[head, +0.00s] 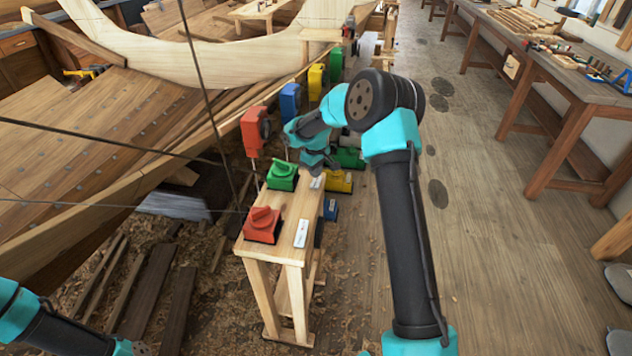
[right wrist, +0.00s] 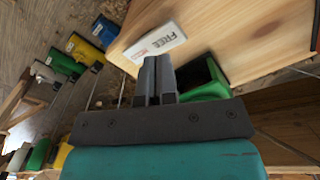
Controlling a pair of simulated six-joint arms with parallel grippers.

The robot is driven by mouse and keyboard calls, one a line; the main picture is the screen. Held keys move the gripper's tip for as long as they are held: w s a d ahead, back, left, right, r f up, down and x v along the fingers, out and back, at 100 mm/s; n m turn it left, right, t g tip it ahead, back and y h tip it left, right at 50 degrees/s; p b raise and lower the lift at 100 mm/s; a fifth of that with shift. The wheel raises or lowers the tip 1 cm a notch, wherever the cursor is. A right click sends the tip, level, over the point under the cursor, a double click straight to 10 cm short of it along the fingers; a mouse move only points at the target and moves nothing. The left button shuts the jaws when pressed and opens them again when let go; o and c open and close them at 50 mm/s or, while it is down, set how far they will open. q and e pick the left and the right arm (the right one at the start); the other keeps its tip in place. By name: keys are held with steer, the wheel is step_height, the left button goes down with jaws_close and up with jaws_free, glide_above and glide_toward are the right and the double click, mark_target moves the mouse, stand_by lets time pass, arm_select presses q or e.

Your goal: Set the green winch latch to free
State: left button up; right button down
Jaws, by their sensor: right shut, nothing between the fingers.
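The green winch latch (head: 282,177) sits on top of the narrow wooden bench (head: 298,207). My right gripper (head: 317,164) is just behind and to the right of it in the head view. In the right wrist view, the right gripper's fingers (right wrist: 156,66) are together with nothing between them. The green latch (right wrist: 208,84) shows just right of the fingers, partly hidden by the gripper body; whether they touch is unclear. A white label (right wrist: 155,40) reading FREE, with smaller red writing, lies beyond the fingertips. The latch's setting cannot be told. My left gripper is out of view.
A red latch (head: 263,225) with its own label (head: 300,234) sits at the bench's near end. Red (head: 254,130), blue (head: 290,103) and yellow (head: 316,82) winches line the hull edge behind.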

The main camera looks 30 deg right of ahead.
mark_target(315, 183)
steer(key=shift+f, duration=2.05)
stand_by(1.5)
steer(key=shift+r, duration=0.15)
steer(key=shift+r, duration=3.4)
